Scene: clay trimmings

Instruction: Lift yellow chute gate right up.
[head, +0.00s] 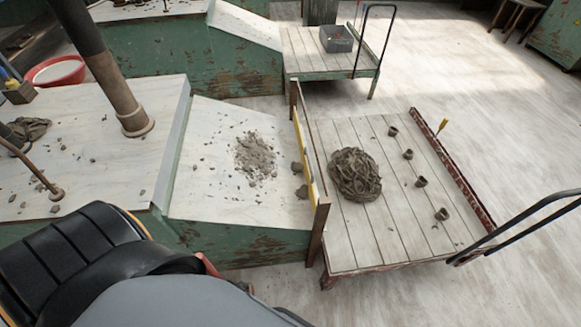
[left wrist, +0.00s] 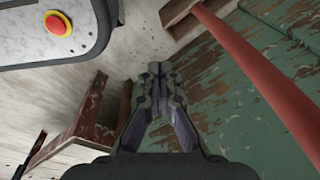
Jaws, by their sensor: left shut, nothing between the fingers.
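The yellow chute gate (head: 309,170) stands as a thin strip between brown wooden posts at the low end of the pale chute (head: 205,165). Loose grey clay trimmings (head: 255,158) lie on the chute, and a few lumps rest close to the gate. My left gripper (left wrist: 158,75) is shut and empty in the left wrist view, close to the worn green side panel (left wrist: 225,110). A red bar (left wrist: 255,75) runs past it on the right, apart from its fingertips. In the head view the gripper is hidden behind my arm. My right gripper is not seen.
A slatted cart (head: 345,235) beyond the gate carries a clay heap (head: 354,174) and several small clay pieces. A black handle (head: 525,222) rises at its right end. A second cart (head: 305,60) with a grey bin (head: 337,39) stands behind. Open floor lies right.

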